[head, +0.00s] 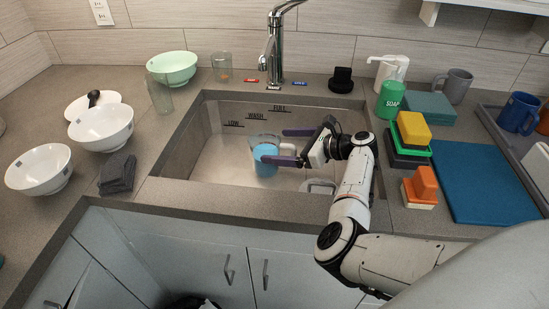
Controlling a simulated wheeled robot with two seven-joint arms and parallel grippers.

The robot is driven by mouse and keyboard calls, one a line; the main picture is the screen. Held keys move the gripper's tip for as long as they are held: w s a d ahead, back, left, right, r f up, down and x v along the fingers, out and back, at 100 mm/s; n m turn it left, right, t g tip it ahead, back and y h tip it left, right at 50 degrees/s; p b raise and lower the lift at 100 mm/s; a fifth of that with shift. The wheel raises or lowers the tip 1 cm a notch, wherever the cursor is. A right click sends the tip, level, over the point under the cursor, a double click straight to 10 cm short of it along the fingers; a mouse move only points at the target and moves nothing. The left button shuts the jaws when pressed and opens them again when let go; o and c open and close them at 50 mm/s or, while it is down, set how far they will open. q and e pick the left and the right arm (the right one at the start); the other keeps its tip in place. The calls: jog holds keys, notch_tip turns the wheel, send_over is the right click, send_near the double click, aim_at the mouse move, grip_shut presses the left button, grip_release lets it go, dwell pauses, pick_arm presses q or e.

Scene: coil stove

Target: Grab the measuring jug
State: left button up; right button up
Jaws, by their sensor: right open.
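The measuring jug (265,168) appears to be the clear vessel with blue in it, standing upright in the sink. My right gripper (273,146) reaches in from the right with its two purple fingers spread apart. The nearer finger crosses in front of the jug, and the farther finger is at its back right side. The jug is at least partly between the fingers; I cannot tell whether they touch it. The nearer finger hides part of the jug. My left gripper is not in view.
The sink (200,165) has raised walls around the jug. A pale rounded item (319,186) lies in the sink below my gripper. White bowls (100,127) and a glass (160,94) stand left. Sponges (412,130) and a blue board (485,182) are right. The faucet (274,50) rises behind.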

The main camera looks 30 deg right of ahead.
aim_at(255, 145)
jog(key=w+f, duration=0.1)
jog(key=w+a+f, duration=0.1)
jog(key=w, duration=0.1)
jog(key=w+f, duration=0.1)
jog(key=shift+w+a, duration=0.2)
jog(key=shift+a, duration=0.05)
jog(key=shift+w+a+f, duration=0.3)
jog(key=shift+w+a, duration=0.05)
jog(key=shift+w, duration=0.2)
jog(key=c, duration=1.6)
jog(key=shift+c, duration=0.5)
jog(key=shift+r, duration=0.15)
